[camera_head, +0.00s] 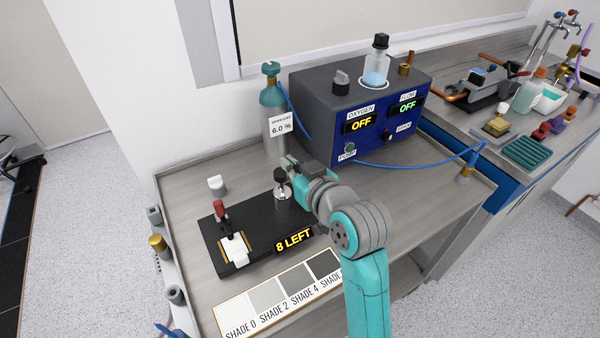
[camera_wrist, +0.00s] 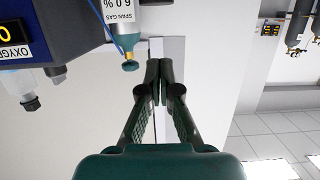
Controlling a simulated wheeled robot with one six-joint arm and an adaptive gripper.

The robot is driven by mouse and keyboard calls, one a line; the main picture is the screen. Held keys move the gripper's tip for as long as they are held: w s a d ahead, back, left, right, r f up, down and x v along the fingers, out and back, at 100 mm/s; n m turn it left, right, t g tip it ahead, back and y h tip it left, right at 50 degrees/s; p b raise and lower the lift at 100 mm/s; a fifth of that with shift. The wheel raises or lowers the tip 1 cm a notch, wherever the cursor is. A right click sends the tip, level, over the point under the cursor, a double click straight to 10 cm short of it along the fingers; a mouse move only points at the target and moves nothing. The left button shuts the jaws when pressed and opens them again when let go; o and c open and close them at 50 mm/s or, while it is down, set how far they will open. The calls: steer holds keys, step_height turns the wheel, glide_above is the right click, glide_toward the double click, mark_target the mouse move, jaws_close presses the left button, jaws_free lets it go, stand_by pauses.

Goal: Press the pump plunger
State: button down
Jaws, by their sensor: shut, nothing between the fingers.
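The pump is a black flat block (camera_head: 215,243) on the steel bench, with a sign reading "8 LEFT" (camera_head: 293,241). A black round knob on a silver stem (camera_head: 280,174), which looks like the plunger, stands upright at its far right end. A red-topped lever (camera_head: 220,208) and a white slip (camera_head: 235,248) are at its near left end. My gripper (camera_head: 288,162) is shut and empty, just beside and behind the knob in the head view; I cannot tell if they touch. The wrist view shows the closed fingers (camera_wrist: 159,72), with no plunger visible.
A blue-fronted analyser box (camera_head: 365,125) stands behind, with both displays reading "OFF". A teal-topped span gas cylinder (camera_head: 274,105) reading 6.0 % stands close behind my gripper. A shade card (camera_head: 265,297) lies in front, and a white stopper-like piece (camera_head: 217,186) sits at left.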

mark_target(282, 185)
steer(key=shift+w+a+f, duration=0.3)
steer(key=shift+w+f, duration=0.15)
steer(key=shift+f, duration=0.35)
steer(key=shift+w+a+f, duration=0.35)
steer(key=shift+w+f, duration=0.1)
steer(key=shift+f, duration=0.35)
steer(key=shift+w+a+f, duration=0.3)
steer(key=shift+w+f, duration=0.15)
steer(key=shift+f, duration=0.35)
steer(key=shift+f, duration=2.7)
